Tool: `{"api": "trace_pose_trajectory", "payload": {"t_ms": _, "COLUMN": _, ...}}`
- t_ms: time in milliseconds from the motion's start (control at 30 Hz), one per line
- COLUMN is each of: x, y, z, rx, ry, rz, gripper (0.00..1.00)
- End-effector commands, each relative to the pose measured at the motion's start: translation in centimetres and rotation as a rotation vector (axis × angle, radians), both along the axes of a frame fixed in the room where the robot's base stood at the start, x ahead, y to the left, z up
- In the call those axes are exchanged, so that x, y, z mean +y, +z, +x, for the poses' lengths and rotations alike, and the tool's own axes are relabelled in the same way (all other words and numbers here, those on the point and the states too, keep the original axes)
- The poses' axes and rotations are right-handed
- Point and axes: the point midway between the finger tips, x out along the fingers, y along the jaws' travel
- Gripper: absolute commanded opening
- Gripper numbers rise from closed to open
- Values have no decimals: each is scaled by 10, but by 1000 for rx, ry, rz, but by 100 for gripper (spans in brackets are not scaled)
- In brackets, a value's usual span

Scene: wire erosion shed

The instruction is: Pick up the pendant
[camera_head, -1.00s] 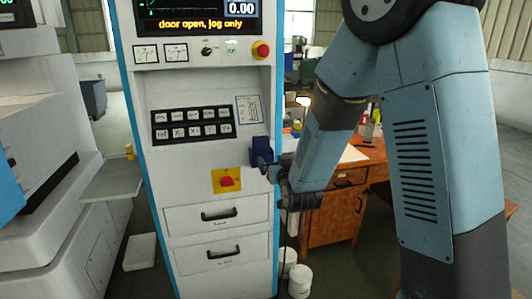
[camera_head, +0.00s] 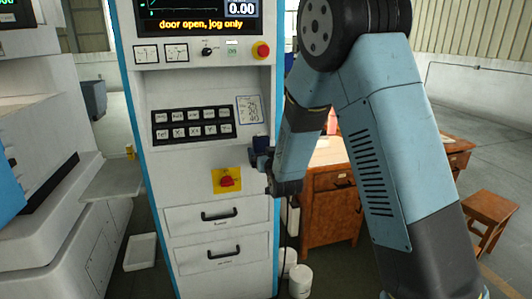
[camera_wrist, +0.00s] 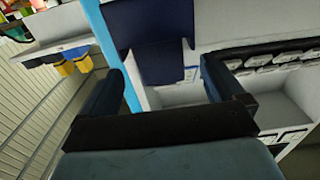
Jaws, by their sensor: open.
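A dark navy box-like thing, which looks like the pendant (camera_head: 260,145), is at the right edge of the white machine cabinet's front in the head view. In the wrist view the pendant (camera_wrist: 148,22) shows as a navy block at top centre, with a narrower navy part below it. My gripper (camera_wrist: 163,78) is open, its two blue fingers apart to the left and right of that narrower part. No contact is visible. In the head view my gripper (camera_head: 267,164) is small and dark, close by the pendant, and partly merges with it.
The white cabinet (camera_head: 190,185) carries a button panel (camera_head: 193,124), a red stop knob (camera_head: 227,181) and drawers. A wooden desk (camera_head: 333,205) and a stool (camera_head: 490,212) stand to the right. White buckets (camera_head: 299,281) are on the floor beside the cabinet.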

Motion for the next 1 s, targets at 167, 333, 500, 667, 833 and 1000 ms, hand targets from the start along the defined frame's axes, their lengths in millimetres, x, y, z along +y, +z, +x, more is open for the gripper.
{"api": "trace_pose_trajectory", "payload": {"t_ms": 167, "x": 6, "y": 0, "z": 24, "rx": -1, "ry": 1, "rz": 0, "gripper": 96}}
{"api": "trace_pose_trajectory", "payload": {"t_ms": 333, "x": 10, "y": 0, "z": 42, "rx": 0, "ry": 0, "rz": 0, "gripper": 96}}
{"api": "trace_pose_trajectory", "payload": {"t_ms": 500, "x": 11, "y": 1, "z": 46, "rx": 0, "ry": -1, "rz": 0, "gripper": 96}}
{"api": "trace_pose_trajectory", "payload": {"t_ms": 667, "x": 11, "y": 1, "z": 46, "rx": 0, "ry": -1, "rz": 0, "gripper": 94}}
{"api": "trace_pose_trajectory", "payload": {"t_ms": 833, "x": 10, "y": 1, "z": 46, "rx": 0, "ry": -1, "rz": 0, "gripper": 78}}
{"api": "trace_pose_trajectory", "payload": {"t_ms": 1000, "x": 10, "y": 1, "z": 46, "rx": 0, "ry": -2, "rz": 0, "gripper": 61}}
